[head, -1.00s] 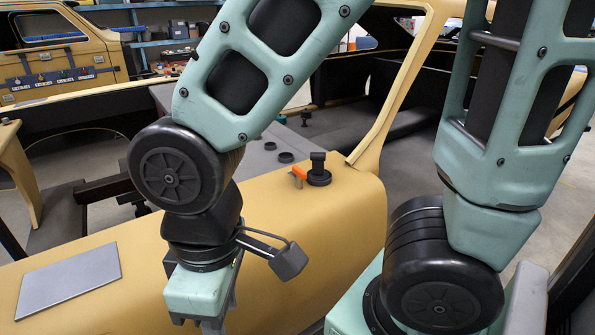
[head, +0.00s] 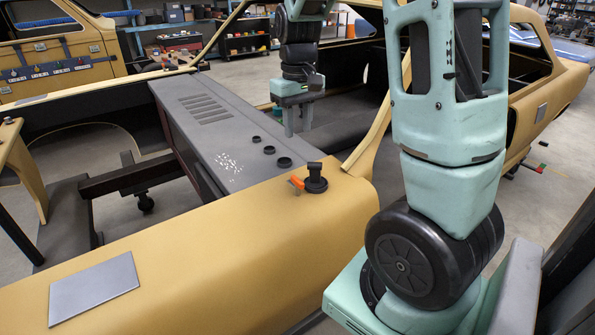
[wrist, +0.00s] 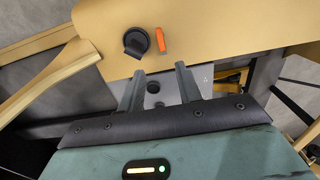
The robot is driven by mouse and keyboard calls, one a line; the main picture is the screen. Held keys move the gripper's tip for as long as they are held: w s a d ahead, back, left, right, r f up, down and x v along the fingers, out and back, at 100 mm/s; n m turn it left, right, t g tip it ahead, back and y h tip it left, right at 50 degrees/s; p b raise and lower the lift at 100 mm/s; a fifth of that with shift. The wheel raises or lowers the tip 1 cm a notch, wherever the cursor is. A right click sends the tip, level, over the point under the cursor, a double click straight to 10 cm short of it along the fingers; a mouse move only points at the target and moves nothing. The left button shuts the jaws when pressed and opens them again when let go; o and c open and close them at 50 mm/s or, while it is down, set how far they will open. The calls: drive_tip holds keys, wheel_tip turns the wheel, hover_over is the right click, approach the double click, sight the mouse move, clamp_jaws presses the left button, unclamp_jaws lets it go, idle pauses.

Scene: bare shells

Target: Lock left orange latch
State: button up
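A small orange latch (head: 296,182) stands beside a black round knob (head: 316,178) on the yellow car body panel, near the base of the window pillar. In the wrist view the orange latch (wrist: 161,39) and the black knob (wrist: 137,42) lie beyond my fingertips, with the latch to the right of the knob. My gripper (head: 297,122) hangs over the car's interior, behind and above the latch, apart from it. In the wrist view my gripper (wrist: 158,78) has its two fingers spread, with nothing between them.
A grey dashboard (head: 205,105) with slots and several black rings lies left of my gripper. The yellow pillar (head: 370,145) rises right of the latch. A flat grey plate (head: 94,289) lies on the yellow panel (head: 210,240) at front left. The space above the latch looks clear.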

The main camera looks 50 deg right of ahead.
sight(298, 179)
wheel_tip(298, 179, down, 14)
drive_tip(key=p, duration=0.2)
drive_tip(key=shift+f+p, duration=0.15)
drive_tip(key=shift+p, duration=0.25)
clamp_jaws()
